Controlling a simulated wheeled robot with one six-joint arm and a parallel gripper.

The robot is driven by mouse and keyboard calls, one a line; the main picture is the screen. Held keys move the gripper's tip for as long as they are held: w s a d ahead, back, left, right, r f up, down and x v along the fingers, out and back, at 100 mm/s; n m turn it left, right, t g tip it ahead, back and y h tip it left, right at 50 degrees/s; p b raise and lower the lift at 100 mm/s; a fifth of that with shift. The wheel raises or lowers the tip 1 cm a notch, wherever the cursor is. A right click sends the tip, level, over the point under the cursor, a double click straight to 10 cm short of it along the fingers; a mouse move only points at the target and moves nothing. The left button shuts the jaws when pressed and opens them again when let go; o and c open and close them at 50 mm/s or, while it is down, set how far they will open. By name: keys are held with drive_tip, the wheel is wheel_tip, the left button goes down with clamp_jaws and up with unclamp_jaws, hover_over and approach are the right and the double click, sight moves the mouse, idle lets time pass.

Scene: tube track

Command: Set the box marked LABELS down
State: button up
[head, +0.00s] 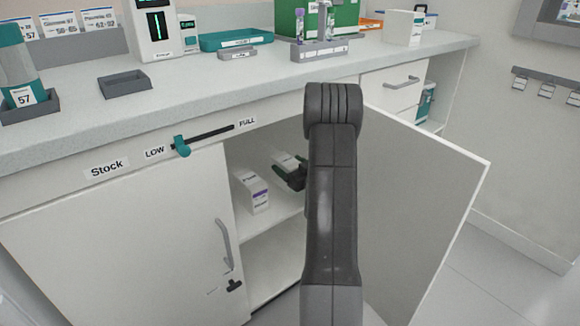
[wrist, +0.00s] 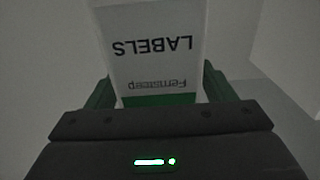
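The white box marked LABELS, with a green band (wrist: 155,65), fills the middle of the wrist view, its lettering upside down. My gripper (wrist: 158,92) has a green finger against each side of it and is shut on it. In the head view my gripper (head: 290,174) reaches into the open cupboard, with the white box (head: 284,161) at its tip, partly hidden by the gripper and arm. The box is over the cupboard's upper shelf (head: 274,216). I cannot tell whether its underside touches the shelf.
Another white box with a purple mark (head: 251,192) stands on the shelf to the left of my gripper. The open cupboard door (head: 415,200) is on the right, and the worktop (head: 190,90) is above. A closed door (head: 120,240) is on the left.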

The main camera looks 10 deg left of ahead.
drive_tip(key=shift+r, duration=0.15)
drive_tip(key=shift+s+d+r, duration=0.1)
drive_tip(key=shift+d, duration=0.05)
drive_tip(key=p+v, duration=0.3)
drive_tip(key=v, duration=0.8)
drive_tip(key=shift+s+d, duration=0.25)
